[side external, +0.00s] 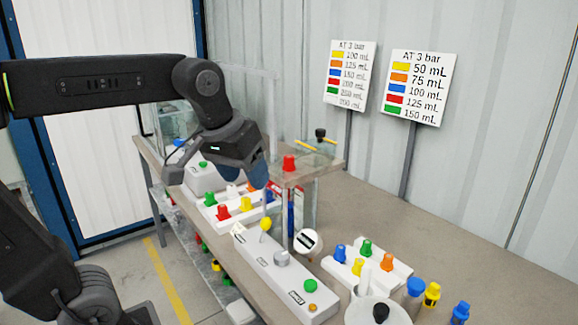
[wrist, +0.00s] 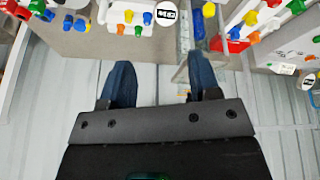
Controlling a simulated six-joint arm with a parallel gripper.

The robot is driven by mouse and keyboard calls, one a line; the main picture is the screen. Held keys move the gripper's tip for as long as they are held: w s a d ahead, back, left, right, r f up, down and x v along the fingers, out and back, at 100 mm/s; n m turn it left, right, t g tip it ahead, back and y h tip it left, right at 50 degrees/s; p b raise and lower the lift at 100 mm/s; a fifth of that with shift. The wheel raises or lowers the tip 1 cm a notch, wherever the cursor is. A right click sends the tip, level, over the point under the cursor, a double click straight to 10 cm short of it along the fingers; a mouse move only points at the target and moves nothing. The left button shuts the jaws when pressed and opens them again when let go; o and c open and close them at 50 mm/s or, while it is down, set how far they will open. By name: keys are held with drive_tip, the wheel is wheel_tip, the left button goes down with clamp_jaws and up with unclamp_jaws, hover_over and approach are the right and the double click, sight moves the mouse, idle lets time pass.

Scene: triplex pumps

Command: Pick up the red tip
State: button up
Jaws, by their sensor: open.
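Several red tips show, and I cannot tell which one the task means. Another red tip (side external: 223,212) stands in a white rack, below and left of my gripper. My gripper (side external: 260,178) hangs over the bench. Its two blue fingers (wrist: 162,82) are spread apart in the wrist view, with nothing between them.
The white rack (side external: 238,216) also holds yellow, green and other tips. A long white pump unit (side external: 284,281) with a yellow knob lies in front. A second rack (side external: 345,268) and loose bottles stand to the right. Two signboards (side external: 418,85) stand behind. Bare bench (side external: 440,240) shows at right.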

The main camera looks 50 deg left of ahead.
drive_tip(key=w+a+r+n+g, duration=0.1)
drive_tip(key=w+a+r+n, duration=0.2)
drive_tip(key=w, duration=0.3)
drive_tip(key=w+a+r+n+g, duration=0.1)
drive_tip(key=w+a+r+n, duration=0.2)
drive_tip(key=w, duration=0.3)
drive_tip(key=n+g+y, duration=0.1)
drive_tip(key=n+g, duration=0.1)
drive_tip(key=n, duration=0.6)
approach(289, 157)
drive_tip(key=f, duration=0.2)
drive_tip(key=a+f, duration=0.1)
drive_tip(key=f, duration=0.2)
drive_tip(key=shift+a+f, duration=0.1)
drive_tip(key=shift+a, duration=0.05)
drive_tip(key=shift+w+a+f, duration=0.1)
drive_tip(key=shift+f, duration=1.25)
drive_tip(key=shift+w+a+f, duration=0.1)
drive_tip(key=shift+f, duration=1.25)
drive_tip(key=shift+c, duration=0.2)
drive_tip(key=c, duration=1)
